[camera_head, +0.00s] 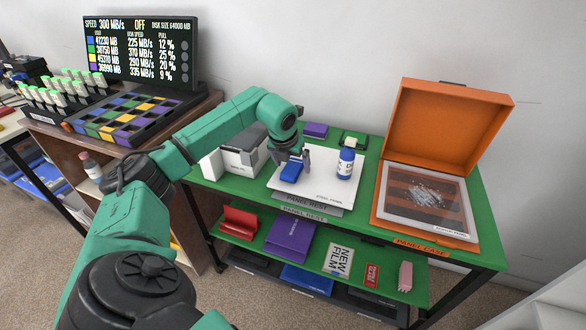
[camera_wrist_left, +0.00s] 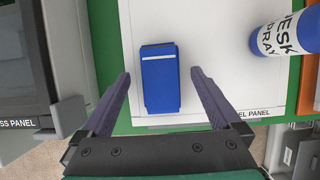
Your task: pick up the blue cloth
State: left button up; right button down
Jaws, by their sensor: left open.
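The blue cloth (camera_head: 291,171) is a small folded block lying on the white panel (camera_head: 318,192) on the green table. In the left wrist view the blue cloth (camera_wrist_left: 160,78) lies just beyond and between my left fingertips. My left gripper (camera_head: 294,158) is open above the cloth, and it also shows in the left wrist view (camera_wrist_left: 160,76) with a dark finger on each side. I see no contact between fingers and cloth. My right gripper is not in view.
A blue and white desk spray bottle (camera_head: 346,164) stands right of the cloth. An open orange panel case (camera_head: 448,130) is at the right of the green table (camera_head: 355,215). A white-grey box (camera_head: 243,150) stands left, and a purple block (camera_head: 316,130) lies behind.

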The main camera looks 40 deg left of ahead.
pick_arm(q)
jog(key=shift+w+f, duration=0.1)
jog(key=shift+f, duration=0.1)
jog(key=shift+f, duration=0.25)
dwell(0.5)
jog(key=c, duration=1.4)
